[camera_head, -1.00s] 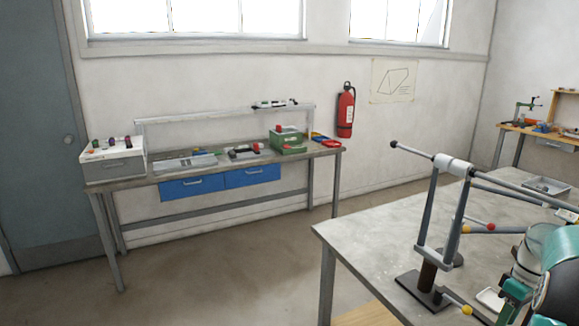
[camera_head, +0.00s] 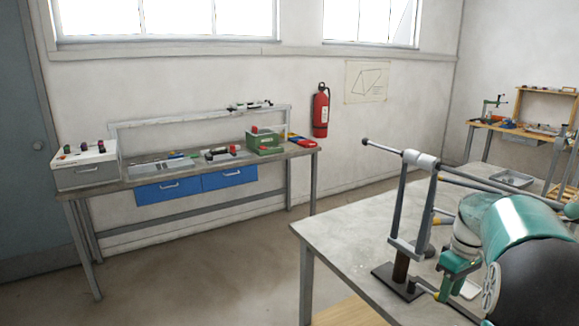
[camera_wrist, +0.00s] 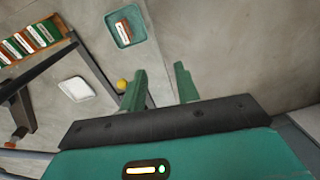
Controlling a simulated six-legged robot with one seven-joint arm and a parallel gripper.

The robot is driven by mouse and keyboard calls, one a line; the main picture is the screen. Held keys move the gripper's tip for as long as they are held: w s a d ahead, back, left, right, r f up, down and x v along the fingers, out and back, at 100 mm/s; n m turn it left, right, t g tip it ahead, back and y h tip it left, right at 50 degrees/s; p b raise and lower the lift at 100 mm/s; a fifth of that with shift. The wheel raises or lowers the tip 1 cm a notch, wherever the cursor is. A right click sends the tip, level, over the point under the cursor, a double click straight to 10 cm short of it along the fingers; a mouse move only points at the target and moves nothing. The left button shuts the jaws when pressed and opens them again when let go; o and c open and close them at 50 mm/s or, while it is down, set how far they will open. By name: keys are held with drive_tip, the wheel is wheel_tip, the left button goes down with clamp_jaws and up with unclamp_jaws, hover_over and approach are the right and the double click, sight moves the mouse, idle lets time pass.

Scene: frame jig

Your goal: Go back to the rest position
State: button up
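My gripper (camera_wrist: 160,70) shows in the wrist view with its two green fingers apart and nothing between them. In the head view my teal arm reaches in from the right over the grey table (camera_head: 335,232), and its green gripper end (camera_head: 452,275) is beside the frame jig's base. The jig holds a grey tube frame (camera_head: 396,205) upright on a dark base plate (camera_head: 397,282). My arm hides part of the jig and the table behind it. A yellow ball-shaped knob (camera_wrist: 122,85) appears just left of the fingers in the wrist view.
In the wrist view a white dish (camera_wrist: 77,89) and a green tray (camera_wrist: 125,42) lie beyond the fingers. A grey tray (camera_head: 512,179) sits at the table's back. A workbench (camera_head: 192,178) stands along the wall. Open floor (camera_head: 215,275) lies between bench and table.

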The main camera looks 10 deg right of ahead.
drive_tip(key=s+a+r+t+h, duration=0.1)
drive_tip(key=a+r, duration=0.1)
drive_tip(key=a, duration=0.4)
drive_tip(key=s+a+r+m, duration=0.1)
drive_tip(key=a+r, duration=0.1)
drive_tip(key=a, duration=0.4)
drive_tip(key=s+a+r+t+h, duration=0.1)
drive_tip(key=a+r, duration=0.2)
drive_tip(key=a, duration=0.2)
drive_tip(key=s+a+f+m+t+y, duration=0.1)
drive_tip(key=s+a+m+t, duration=0.1)
drive_tip(key=s+a, duration=1)
drive_tip(key=a+t, duration=0.1)
drive_tip(key=a, duration=0.2)
drive_tip(key=shift+a+f+t, duration=0.15)
drive_tip(key=shift+f+t, duration=0.15)
drive_tip(key=shift+t, duration=0.1)
